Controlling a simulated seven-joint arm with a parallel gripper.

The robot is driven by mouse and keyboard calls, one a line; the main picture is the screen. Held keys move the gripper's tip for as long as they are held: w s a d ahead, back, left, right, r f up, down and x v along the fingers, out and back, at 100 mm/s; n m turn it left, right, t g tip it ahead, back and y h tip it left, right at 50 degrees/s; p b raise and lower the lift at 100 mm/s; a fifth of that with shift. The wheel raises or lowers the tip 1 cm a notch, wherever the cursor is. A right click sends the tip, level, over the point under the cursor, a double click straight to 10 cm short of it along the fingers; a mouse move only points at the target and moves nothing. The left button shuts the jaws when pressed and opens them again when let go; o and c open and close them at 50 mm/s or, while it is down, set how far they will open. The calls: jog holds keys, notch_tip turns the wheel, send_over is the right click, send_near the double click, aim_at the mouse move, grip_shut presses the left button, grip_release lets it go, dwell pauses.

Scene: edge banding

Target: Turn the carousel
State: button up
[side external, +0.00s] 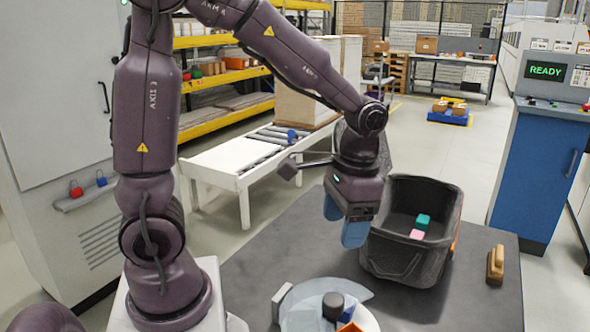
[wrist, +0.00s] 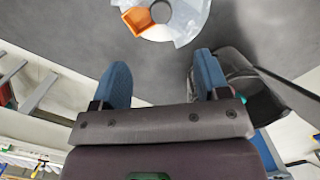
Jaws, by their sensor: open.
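The carousel (side external: 306,306), a pale round disc with a dark knob (side external: 333,303) at its middle, is on the dark table at the bottom of the side view, partly cut off. An orange piece (side external: 350,327) sits on it. In the wrist view the carousel (wrist: 186,18) is at the top edge, also cut off, with the orange piece (wrist: 137,20) on its left. My gripper (side external: 344,222) has blue fingers that are apart with nothing between them. It is above the table, beyond the carousel and beside the bin. The fingers also show in the wrist view (wrist: 161,66).
A black bin (side external: 400,262) holding a teal block (side external: 423,221) and a pink block (side external: 417,234) stands close to the right of my gripper. A tan-handled brush (side external: 496,264) is at the table's right. The table (side external: 450,307) is bare between the carousel and brush.

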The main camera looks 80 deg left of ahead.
jog(key=s+r+t, duration=0.7)
jog(key=s+r, duration=0.1)
jog(key=r, duration=0.2)
jog(key=shift+s+d, duration=0.15)
jog(key=shift+d, duration=0.3)
